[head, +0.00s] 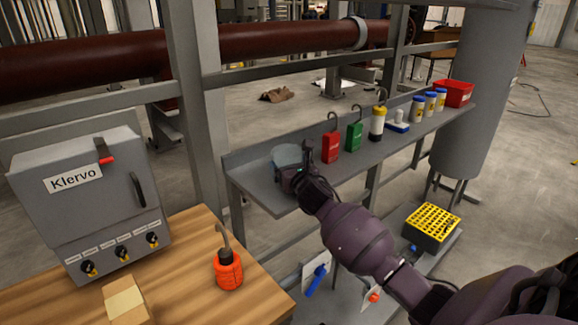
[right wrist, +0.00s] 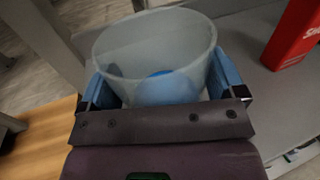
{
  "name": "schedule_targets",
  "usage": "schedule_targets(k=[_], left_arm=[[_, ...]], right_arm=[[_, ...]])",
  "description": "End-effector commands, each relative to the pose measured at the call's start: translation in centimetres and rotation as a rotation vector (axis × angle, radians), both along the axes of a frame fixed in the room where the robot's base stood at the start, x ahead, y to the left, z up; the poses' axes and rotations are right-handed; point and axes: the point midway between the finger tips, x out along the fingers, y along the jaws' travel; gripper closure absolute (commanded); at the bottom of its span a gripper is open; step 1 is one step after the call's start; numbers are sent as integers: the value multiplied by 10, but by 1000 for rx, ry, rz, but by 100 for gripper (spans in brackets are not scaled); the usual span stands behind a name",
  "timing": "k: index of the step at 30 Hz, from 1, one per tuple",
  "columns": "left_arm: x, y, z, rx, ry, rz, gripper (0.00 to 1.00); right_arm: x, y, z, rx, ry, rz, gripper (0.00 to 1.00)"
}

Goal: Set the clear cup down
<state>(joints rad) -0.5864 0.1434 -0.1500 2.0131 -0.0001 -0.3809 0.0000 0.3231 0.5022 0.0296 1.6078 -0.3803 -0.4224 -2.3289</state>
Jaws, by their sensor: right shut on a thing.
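The clear cup (head: 287,156) is at the left end of the grey shelf in the head view. In the right wrist view the cup (right wrist: 155,55) stands between the blue fingers of my right gripper (right wrist: 160,88), which is shut on its sides. It looks upright, with a blue patch showing at its bottom. The right gripper (head: 290,178) is over the shelf's left end in the head view. I cannot tell whether the cup's base touches the shelf, as the gripper hides it. My left gripper is not in view.
The grey shelf (head: 350,176) also holds a red padlock (head: 330,146), a green padlock (head: 354,136), several bottles and a red bin (head: 456,93). Shelf between cup and red padlock is narrow.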

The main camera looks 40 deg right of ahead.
Motion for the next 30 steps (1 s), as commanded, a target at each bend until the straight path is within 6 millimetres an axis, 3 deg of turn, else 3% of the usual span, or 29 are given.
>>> schedule_targets(k=[2, 3, 5, 14, 17, 30], left_arm=[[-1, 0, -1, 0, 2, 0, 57], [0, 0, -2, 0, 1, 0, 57], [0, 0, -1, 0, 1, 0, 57], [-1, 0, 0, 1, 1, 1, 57], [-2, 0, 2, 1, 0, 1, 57], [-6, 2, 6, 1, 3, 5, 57]], right_arm=[[0, 0, -3, 0, 1, 0, 35], [0, 0, -4, 1, 1, 0, 9], [0, 0, -3, 1, 1, 0, 0], [0, 0, 1, 0, -1, 0, 0], [-8, 2, 1, -1, 0, 1, 0], [-81, 19, 1, 0, 0, 1, 0]])
